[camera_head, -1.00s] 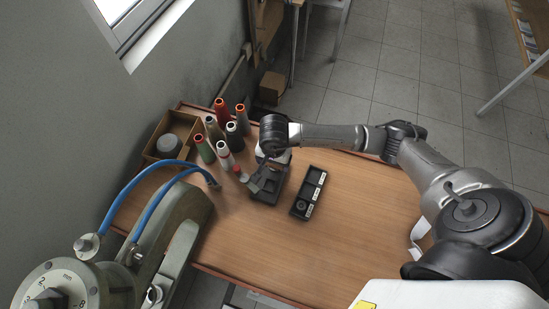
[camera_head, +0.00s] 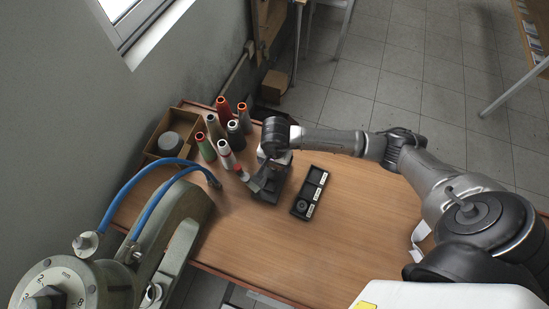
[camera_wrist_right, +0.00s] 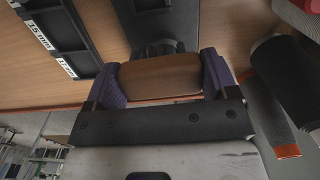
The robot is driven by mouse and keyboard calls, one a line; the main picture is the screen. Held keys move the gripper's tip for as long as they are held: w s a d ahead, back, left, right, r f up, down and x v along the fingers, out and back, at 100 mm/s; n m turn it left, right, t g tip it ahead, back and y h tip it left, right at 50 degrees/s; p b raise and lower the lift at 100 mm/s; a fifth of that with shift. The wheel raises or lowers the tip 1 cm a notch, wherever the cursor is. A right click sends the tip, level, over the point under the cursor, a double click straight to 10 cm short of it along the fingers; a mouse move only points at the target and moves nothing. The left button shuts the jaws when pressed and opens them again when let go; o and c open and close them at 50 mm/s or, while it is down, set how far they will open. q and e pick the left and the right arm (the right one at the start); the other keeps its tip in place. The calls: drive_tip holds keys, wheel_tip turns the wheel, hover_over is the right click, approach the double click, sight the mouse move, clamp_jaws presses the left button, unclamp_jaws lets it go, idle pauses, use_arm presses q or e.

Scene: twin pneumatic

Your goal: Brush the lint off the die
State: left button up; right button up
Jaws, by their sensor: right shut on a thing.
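My right gripper (camera_head: 257,183) is over the dark stand (camera_head: 272,196) at the left of the table. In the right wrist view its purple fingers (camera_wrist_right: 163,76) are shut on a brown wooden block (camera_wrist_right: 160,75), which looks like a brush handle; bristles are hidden. A dark fixture (camera_wrist_right: 156,22) shows just beyond the block; I cannot tell whether they touch. A black tray (camera_head: 297,207) lies right of the stand, with a round dark piece (camera_head: 302,205) in its near compartment, perhaps a die. I cannot make out lint. My left gripper is out of view.
Several thread cones (camera_head: 236,133) stand close left of and behind the gripper. A cardboard box (camera_head: 152,151) with a grey round thing is at the far left. A green machine (camera_head: 170,225) with blue hoses fills the lower left. The table's right half (camera_head: 365,200) is clear.

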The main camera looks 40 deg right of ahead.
drive_tip(key=shift+s+a+r, duration=0.15)
drive_tip(key=shift+a+r, duration=0.05)
wheel_tip(320, 180, up, 3)
drive_tip(key=shift+d+r+p, duration=0.1)
drive_tip(key=shift+r+p, duration=0.1)
drive_tip(key=shift+p, duration=0.8)
wheel_tip(320, 180, up, 2)
drive_tip(key=shift+r+p, duration=0.1)
drive_tip(key=shift+p, duration=0.55)
drive_tip(key=shift+r+p, duration=0.55)
drive_tip(key=shift+r, duration=0.55)
